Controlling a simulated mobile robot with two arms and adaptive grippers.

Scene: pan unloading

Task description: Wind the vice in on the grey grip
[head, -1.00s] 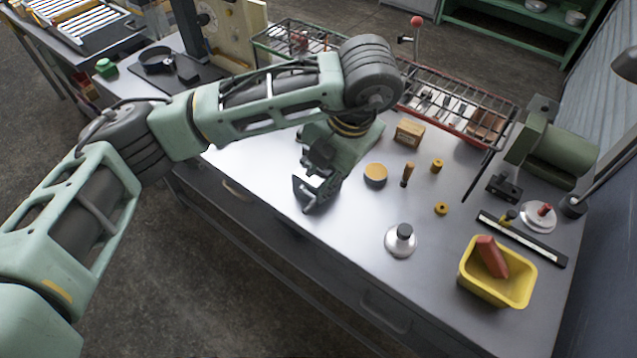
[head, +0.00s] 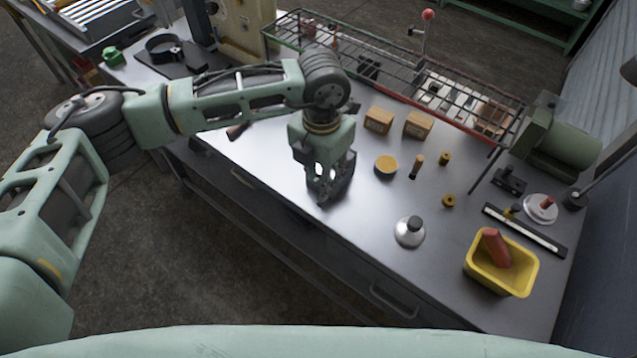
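My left gripper (head: 322,196) points down over the front left part of the grey workbench (head: 262,150). Its fingers are dark and seen from behind and above, so I cannot tell whether they are open or shut. Nothing can be seen held in it. I cannot make out a vice or a grey grip for certain. A small dark handle-like piece (head: 237,131) shows below my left forearm, near the bench's left front edge; I cannot tell what it belongs to. My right gripper is not in view.
Two wooden blocks (head: 418,125), a yellow-topped round tin (head: 385,165) and a silver weight with a black knob (head: 410,231) stand right of the gripper. A yellow bin (head: 500,280) holds a red piece. A wire rack (head: 465,95) runs along the back.

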